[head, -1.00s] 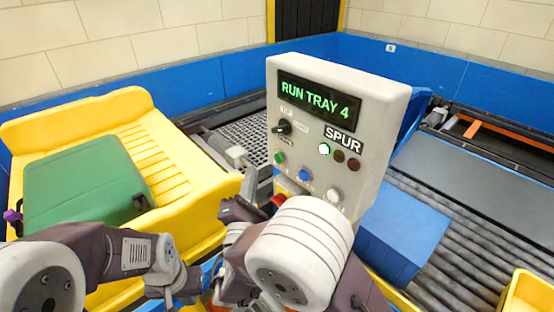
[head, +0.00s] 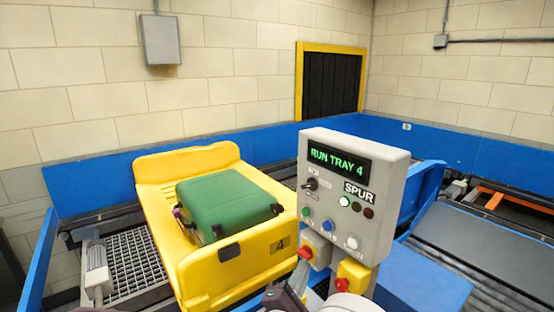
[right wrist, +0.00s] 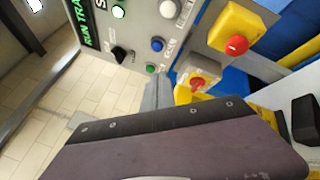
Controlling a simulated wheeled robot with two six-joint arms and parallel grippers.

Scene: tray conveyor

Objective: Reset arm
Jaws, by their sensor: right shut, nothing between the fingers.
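The control panel (head: 352,190) shows green text "RUN TRAY 4", with a black selector knob, coloured buttons and one lit lamp beneath "SPUR". My right gripper (head: 299,277) is low in the head view, in front of the panel's lower left part, mostly cut off by the frame edge. In the right wrist view its shut grey fingers (right wrist: 157,92) hold nothing and point toward the panel's buttons; I cannot tell whether they touch anything. My left gripper is not in view.
A yellow tray (head: 196,283) marked 4 carries a green suitcase (head: 225,205) left of the panel. A red stop button (head: 341,284) on a yellow box is below the panel. A blue box (head: 425,290) and rollers are at right. Mesh deck (head: 135,265) shows left of the tray.

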